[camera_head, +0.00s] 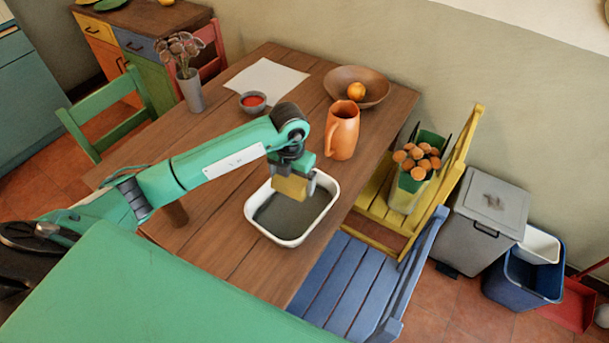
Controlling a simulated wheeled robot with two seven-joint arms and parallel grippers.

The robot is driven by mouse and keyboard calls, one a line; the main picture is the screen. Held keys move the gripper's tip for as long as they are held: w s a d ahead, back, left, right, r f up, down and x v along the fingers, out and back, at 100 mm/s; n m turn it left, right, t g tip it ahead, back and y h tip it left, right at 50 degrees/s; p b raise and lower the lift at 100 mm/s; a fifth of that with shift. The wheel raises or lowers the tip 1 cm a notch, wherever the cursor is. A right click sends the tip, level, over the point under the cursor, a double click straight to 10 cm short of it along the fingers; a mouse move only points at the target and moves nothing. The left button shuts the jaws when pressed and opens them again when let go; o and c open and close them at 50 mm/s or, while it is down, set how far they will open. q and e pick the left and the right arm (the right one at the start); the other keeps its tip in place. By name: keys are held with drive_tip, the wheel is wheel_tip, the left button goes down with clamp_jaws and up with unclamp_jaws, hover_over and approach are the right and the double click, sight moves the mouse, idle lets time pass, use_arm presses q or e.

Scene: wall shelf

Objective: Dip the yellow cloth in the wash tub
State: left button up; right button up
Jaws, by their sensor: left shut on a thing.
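The yellow cloth (291,187) is a small folded block held in my left gripper (297,176). The gripper is shut on it and points downward. The wash tub (251,214) is a white-rimmed tub with dark grey contents, on the wooden table near its right front edge. The cloth is over the back part of the tub, inside the rim as seen from above. I cannot tell whether its lower edge touches the contents. My right gripper does not show.
An orange pitcher (343,130) stands just behind the tub. A wooden bowl (374,83) with an orange fruit, a small bowl of red stuff (253,103), white paper (266,77) and a flower vase (190,91) stand farther back. Yellow (462,155) and blue (365,284) chairs flank the right edge.

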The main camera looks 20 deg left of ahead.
use_arm(q)
drive_tip(key=shift+f+b, duration=0.6)
drive_tip(key=shift+f, duration=0.35)
wheel_tip(320, 180, down, 6)
drive_tip(key=b, duration=0.4)
drive_tip(key=shift+w, duration=0.1)
drive_tip(key=shift+f+b, duration=0.7)
drive_tip(key=shift+f, duration=0.4)
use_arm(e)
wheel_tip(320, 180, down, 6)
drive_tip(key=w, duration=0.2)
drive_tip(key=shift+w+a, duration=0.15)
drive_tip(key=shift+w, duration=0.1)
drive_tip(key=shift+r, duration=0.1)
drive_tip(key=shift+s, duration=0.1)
use_arm(q)
drive_tip(key=shift+f+b, duration=1)
drive_tip(key=shift+f, duration=0.15)
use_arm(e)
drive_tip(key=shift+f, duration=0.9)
